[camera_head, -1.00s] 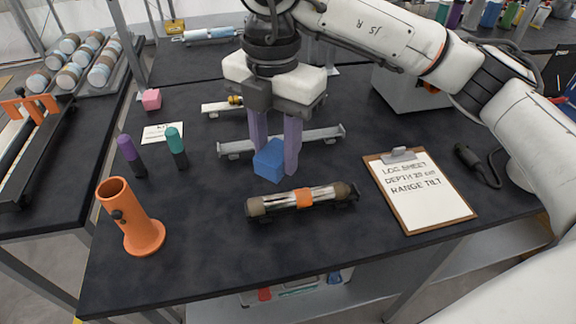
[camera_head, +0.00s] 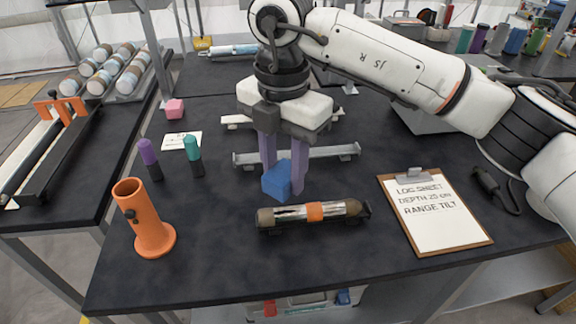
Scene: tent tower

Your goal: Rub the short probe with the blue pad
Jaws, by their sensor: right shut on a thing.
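The short probe (camera_head: 290,214), a metal cylinder with brown ends and an orange band, lies across the front middle of the dark table. The blue pad (camera_head: 277,181), a small block, is between the purple fingers of my right gripper (camera_head: 284,184). The gripper points down and is shut on the pad. The pad is just behind the probe's left half; I cannot tell whether they touch. My left gripper is not in view.
An orange tube holder (camera_head: 149,228) stands at front left, with purple (camera_head: 149,157) and teal (camera_head: 193,154) markers behind it. A pink block (camera_head: 174,109) is farther back. A grey rail (camera_head: 330,153) lies behind the gripper. A clipboard (camera_head: 433,212) lies right of the probe.

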